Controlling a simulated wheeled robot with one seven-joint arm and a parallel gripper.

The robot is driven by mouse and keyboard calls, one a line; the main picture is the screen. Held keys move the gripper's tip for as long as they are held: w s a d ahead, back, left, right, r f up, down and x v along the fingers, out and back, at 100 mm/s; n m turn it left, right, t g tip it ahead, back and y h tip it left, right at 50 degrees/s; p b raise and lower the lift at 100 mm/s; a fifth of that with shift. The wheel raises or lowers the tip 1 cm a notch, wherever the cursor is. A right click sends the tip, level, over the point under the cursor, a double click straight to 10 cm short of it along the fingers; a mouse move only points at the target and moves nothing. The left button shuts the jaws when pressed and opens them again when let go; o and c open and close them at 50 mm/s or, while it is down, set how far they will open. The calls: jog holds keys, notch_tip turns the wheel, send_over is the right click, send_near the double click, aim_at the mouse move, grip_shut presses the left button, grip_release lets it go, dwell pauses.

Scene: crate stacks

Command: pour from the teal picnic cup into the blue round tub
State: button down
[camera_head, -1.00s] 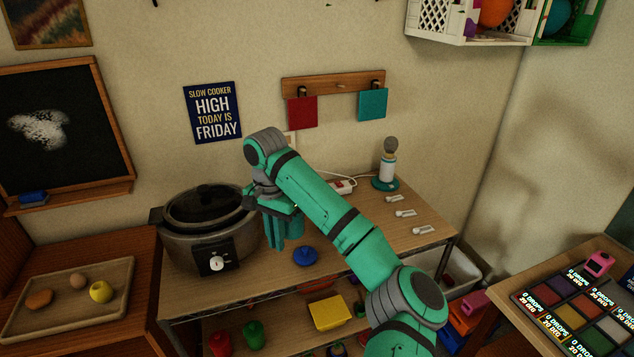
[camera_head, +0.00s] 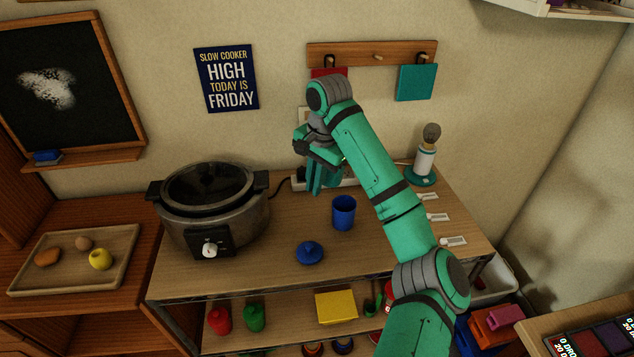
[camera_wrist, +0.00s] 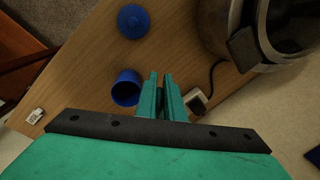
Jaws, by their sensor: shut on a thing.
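The blue round tub (camera_head: 344,214) stands upright and open on the wooden worktop; it also shows in the wrist view (camera_wrist: 126,92). My gripper (camera_head: 318,190) is behind and left of the tub, near the wall, pointing down and apart from it. In the wrist view, its teal fingers (camera_wrist: 161,80) are close together with a narrow dark gap. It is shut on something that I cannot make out. I cannot distinguish a teal picnic cup from the teal fingers. A blue knobbed lid (camera_head: 310,252) lies in front of the tub.
A slow cooker (camera_head: 213,208) stands left of my gripper. A white power strip (camera_head: 350,181) lies behind the fingers. A lamp-like object (camera_head: 424,163) stands at the back right. The shelf below holds a yellow box (camera_head: 336,306) and several pots. The front worktop is fairly clear.

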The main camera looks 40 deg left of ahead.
jog(key=f+y, duration=0.1)
jog(key=y, duration=0.1)
jog(key=a+f+y, duration=0.1)
jog(key=f+y, duration=0.1)
jog(key=a+f+y, duration=0.1)
jog(key=y, duration=0.1)
jog(key=shift+s+f, duration=0.15)
jog(key=shift+f, duration=0.1)
dwell(0.3)
jog(key=shift+a+r+y, duration=0.2)
jog(key=shift+r+y, duration=0.35)
jog(key=shift+y, duration=0.65)
jog(key=shift+r+y, duration=0.75)
jog(key=shift+y, duration=0.55)
dwell(0.4)
jog(key=shift+d+r+y, duration=0.1)
jog(key=shift+r+y, duration=0.3)
jog(key=shift+y, duration=0.4)
jog(key=shift+d+r+y, duration=0.1)
jog(key=shift+r+y, duration=0.25)
jog(key=shift+y, duration=0.45)
jog(key=shift+d+r+y, duration=0.25)
jog(key=shift+r+y, duration=0.15)
jog(key=shift+y, duration=0.45)
jog(key=shift+d+r+y, duration=0.25)
jog(key=shift+r+y, duration=0.15)
jog(key=shift+y, duration=0.45)
dwell(0.6)
